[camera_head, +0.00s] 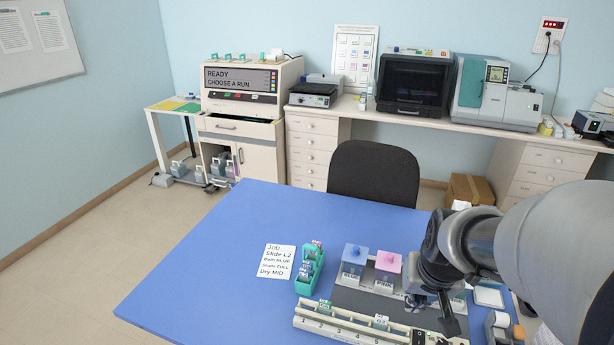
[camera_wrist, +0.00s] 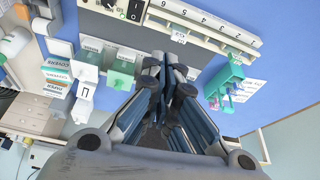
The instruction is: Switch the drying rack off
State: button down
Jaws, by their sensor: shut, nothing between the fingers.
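The drying rack (camera_head: 345,322) is a long cream bar with numbered slots at the front of the blue table. It also runs along the top of the wrist view (camera_wrist: 205,22), upside down. A green-topped slide (camera_head: 324,307) and a white-labelled slide (camera_head: 381,322) stand in it. A black switch panel (camera_wrist: 134,10) marked I and O sits at its end, partly cut off by the wrist view's top edge. I cannot tell which way the switch is set. My gripper (camera_wrist: 165,58) is shut and empty, pointing down beside that end of the rack, apart from the switch.
Jars with a blue lid (camera_head: 356,252) and a pink lid (camera_head: 388,262) stand behind the rack. A teal slide holder (camera_head: 311,270) and a job card (camera_head: 276,261) lie left of them. The table's left part is clear.

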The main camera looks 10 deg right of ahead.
jog(key=m, duration=0.1)
send_over(420, 332)
jog(key=s+a, duration=0.2)
jog(key=s, duration=0.1)
notch_tip(420, 332, down, 4)
jog(key=shift+s, duration=0.2)
jog(key=shift+g, duration=0.3)
jog(key=b+x, duration=0.2)
jog(key=x, duration=0.5)
jog(key=b+x, duration=0.3)
jog(key=x, duration=0.4)
jog(key=shift+s+a+f, duration=0.1)
jog(key=shift+s, duration=0.1)
jog(key=shift+w+f, duration=0.1)
jog(key=shift+f, duration=0.3)
jog(key=shift+s, duration=0.2)
